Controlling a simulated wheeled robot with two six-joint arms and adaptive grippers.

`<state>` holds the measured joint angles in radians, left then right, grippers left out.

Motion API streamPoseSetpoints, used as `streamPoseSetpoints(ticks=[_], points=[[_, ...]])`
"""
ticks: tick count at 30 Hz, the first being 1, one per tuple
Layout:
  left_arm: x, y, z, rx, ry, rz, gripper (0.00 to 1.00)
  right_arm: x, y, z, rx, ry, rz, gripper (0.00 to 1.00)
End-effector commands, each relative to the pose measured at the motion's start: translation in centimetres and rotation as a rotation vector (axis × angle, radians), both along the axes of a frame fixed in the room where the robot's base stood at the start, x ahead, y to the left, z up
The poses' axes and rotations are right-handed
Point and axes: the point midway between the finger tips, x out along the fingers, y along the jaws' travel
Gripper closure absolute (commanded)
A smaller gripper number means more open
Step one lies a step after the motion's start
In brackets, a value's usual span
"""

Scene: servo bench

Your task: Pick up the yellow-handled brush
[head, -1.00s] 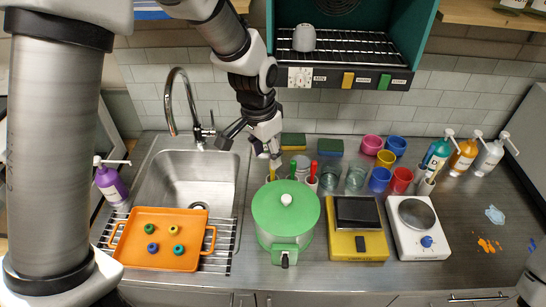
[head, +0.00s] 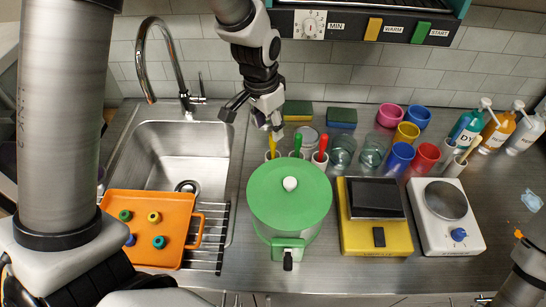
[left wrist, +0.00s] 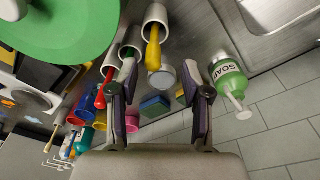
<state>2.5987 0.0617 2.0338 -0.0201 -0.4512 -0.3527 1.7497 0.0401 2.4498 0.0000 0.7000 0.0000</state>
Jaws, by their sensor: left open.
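The yellow-handled brush (head: 272,147) stands handle-up in a pale cup behind the green pot; in the left wrist view its yellow handle (left wrist: 153,48) sticks out of the white cup (left wrist: 157,17). Its head is hidden in the cup. My left gripper (head: 252,122) is open and empty, just behind and above the handle. In the left wrist view the handle end points in between the spread fingers (left wrist: 150,92), apart from both. My right gripper is out of view; only part of my right arm shows at the lower right edge.
A green-handled tool (head: 298,144) and a red-handled tool (head: 321,148) stand in neighbouring cups. The big green pot (head: 290,225) is close in front. A green soap bottle (left wrist: 230,82) stands near the gripper. Sponges (head: 342,117) and a jar (head: 308,135) lie behind. The sink (head: 185,160) is left.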

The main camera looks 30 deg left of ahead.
Motion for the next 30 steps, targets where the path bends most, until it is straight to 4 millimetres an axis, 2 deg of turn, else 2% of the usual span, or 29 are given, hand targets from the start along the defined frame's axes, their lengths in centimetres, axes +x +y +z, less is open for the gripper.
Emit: streamPoseSetpoints(ticks=[8, 11, 18, 20, 22, 23, 30], points=[[0.6, -0.9, -3.8, 0.002, 0.006, 0.0, 0.52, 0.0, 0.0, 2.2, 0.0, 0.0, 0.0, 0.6], [0.8, -0.9, -5.4, 0.001, 0.004, 0.001, 0.52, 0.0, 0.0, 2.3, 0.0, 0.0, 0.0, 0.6], [0.9, -0.9, -6.0, 0.001, 0.0, 0.0, 0.52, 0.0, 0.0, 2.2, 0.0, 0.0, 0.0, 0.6], [0.9, -0.9, -6.0, 0.001, 0.0, 0.0, 0.7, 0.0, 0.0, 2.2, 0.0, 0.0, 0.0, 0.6], [0.9, -0.9, -6.0, 0.001, 0.0, 0.0, 0.94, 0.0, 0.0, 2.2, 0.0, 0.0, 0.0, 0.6], [0.9, -0.9, -6.0, 0.001, 0.0, 0.0, 1.0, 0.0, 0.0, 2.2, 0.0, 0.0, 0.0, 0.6], [0.9, -0.9, -6.0, 0.001, 0.0, 0.0, 1.0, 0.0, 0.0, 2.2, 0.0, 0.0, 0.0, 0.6]])
